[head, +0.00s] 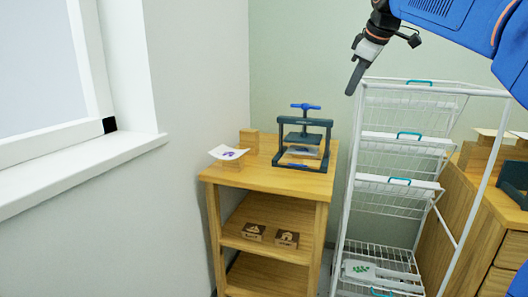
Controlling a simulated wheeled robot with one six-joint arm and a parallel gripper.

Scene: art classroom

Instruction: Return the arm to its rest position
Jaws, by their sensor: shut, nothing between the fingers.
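My gripper (356,78) is at the upper right of the head view, at the end of my blue arm. It points down and to the left, its fingers are shut, and nothing is between them. It appears in front of the pale green wall, above and to the left of the white wire rack, apart from it. Part of my arm runs out of the picture at the top right.
A wooden shelf unit (211,178) carries a dark press (329,124) with a blue handle. Two stamp blocks (287,239) sit on its middle shelf. A white wire rack (352,190) with teal-handled trays stands right of it. A wooden cabinet (481,222) is at the far right.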

